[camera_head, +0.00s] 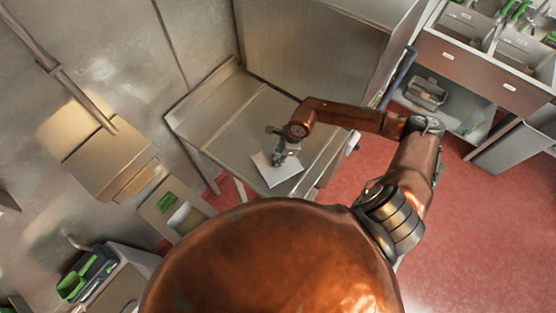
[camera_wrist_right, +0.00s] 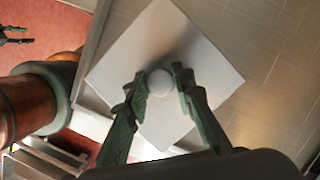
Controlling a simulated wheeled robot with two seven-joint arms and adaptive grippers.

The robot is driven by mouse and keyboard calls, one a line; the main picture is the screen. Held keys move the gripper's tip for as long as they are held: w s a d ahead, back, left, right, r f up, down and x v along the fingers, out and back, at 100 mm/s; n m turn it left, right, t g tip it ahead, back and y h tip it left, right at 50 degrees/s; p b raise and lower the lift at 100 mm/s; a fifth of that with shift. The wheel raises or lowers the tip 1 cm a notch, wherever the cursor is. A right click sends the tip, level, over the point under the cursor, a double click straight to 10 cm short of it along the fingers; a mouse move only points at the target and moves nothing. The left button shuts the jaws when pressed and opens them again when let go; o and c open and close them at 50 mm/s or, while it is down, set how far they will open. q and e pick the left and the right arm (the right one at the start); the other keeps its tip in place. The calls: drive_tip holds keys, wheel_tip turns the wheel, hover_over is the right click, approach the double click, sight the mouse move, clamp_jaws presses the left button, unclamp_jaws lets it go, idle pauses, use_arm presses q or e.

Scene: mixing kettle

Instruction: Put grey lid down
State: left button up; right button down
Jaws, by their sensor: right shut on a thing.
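The grey lid (camera_head: 284,176) is a flat, pale square plate with a round knob in its middle. It is over the steel table near the front edge in the head view. The lid (camera_wrist_right: 205,65) fills the middle of the right wrist view. My right gripper (camera_head: 279,157) is shut on the knob, with one finger on each side; it also shows in the wrist view (camera_wrist_right: 160,88). I cannot tell whether the lid touches the table. My left gripper (camera_wrist_right: 14,35) appears at the upper left edge of the wrist view, its two fingers apart and empty.
The steel table (camera_head: 215,112) has bare surface to the left of and behind the lid. A large steel box (camera_head: 310,50) stands behind it. Red floor (camera_head: 480,220) is open at the right.

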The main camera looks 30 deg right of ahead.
sight(286, 161)
wheel_tip(286, 161, down, 4)
drive_tip(key=shift+w+d+r+p, duration=0.15)
drive_tip(key=shift+r+p, duration=0.1)
drive_tip(key=shift+p, duration=0.45)
drive_tip(key=c, duration=1.7)
unclamp_jaws()
drive_tip(key=shift+f, duration=0.1)
drive_tip(key=shift+o, duration=0.2)
drive_tip(key=shift+r, duration=0.25)
drive_tip(key=b+v, duration=0.3)
drive_tip(key=v, duration=0.8)
drive_tip(key=shift+r, duration=0.35)
